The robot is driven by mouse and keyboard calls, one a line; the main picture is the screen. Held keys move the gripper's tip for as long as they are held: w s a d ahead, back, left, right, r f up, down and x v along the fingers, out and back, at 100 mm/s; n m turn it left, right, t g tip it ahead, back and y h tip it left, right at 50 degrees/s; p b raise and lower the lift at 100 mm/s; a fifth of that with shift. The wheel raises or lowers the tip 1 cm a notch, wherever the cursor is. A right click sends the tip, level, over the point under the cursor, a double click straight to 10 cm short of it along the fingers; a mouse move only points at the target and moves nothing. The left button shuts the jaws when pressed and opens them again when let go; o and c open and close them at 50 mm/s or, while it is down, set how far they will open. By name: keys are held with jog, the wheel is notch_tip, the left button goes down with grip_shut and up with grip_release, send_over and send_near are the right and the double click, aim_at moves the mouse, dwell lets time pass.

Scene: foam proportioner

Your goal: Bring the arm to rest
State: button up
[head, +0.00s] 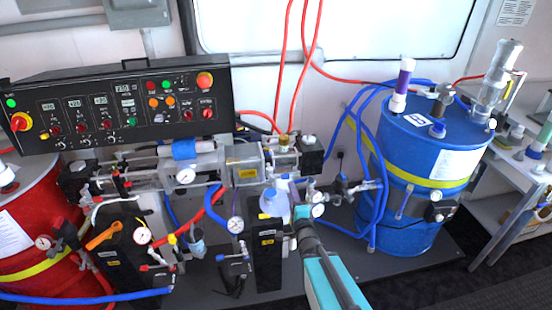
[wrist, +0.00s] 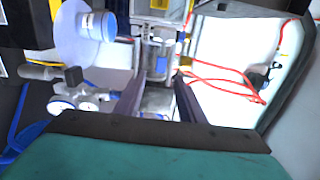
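My arm reaches up from the bottom of the head view, teal with dark parts. My gripper (head: 302,212) is in front of the proportioner (head: 245,165), close to a translucent bottle with a blue cap (head: 273,202) and a gauge (head: 318,210). In the wrist view my gripper's two dark fingers (wrist: 155,100) stand apart with a gap between them. No held thing shows between them. Through the gap I see clear and metal parts of the machine. The large translucent round part with a blue cap (wrist: 97,25) is left of the fingers.
A black control panel (head: 125,100) stands at upper left. A blue drum (head: 425,170) with blue hoses is at right, a red drum (head: 30,215) at left. A shelf (head: 505,180) stands at far right. Red hoses (head: 283,70) hang above the machine. Dark floor is open at lower right.

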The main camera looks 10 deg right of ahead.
jog(key=s+a+f+n+g+b, duration=0.15)
jog(key=s+f+g, duration=0.35)
jog(key=f, duration=0.6)
jog(key=s+a+f+n+g+b, duration=0.1)
jog(key=s+f+n+g+b, duration=0.15)
jog(key=s+f, duration=0.7)
jog(key=s+a+f+n+g+b, duration=0.1)
jog(key=s+f+n+g, duration=0.2)
jog(key=f, duration=1.1)
jog(key=s+f+n+g, duration=0.2)
jog(key=s+f+g, duration=0.15)
jog(key=s, duration=0.45)
jog(key=s+f+n+g, duration=0.2)
jog(key=s+g, duration=0.2)
jog(key=s, duration=0.3)
jog(key=s+r+n+g, duration=0.2)
jog(key=s+n+g, duration=0.3)
jog(key=s, duration=0.7)
jog(key=shift+s+a+r+n+g, duration=0.15)
jog(key=shift+a+r+n+g, duration=0.2)
jog(key=shift+n, duration=0.85)
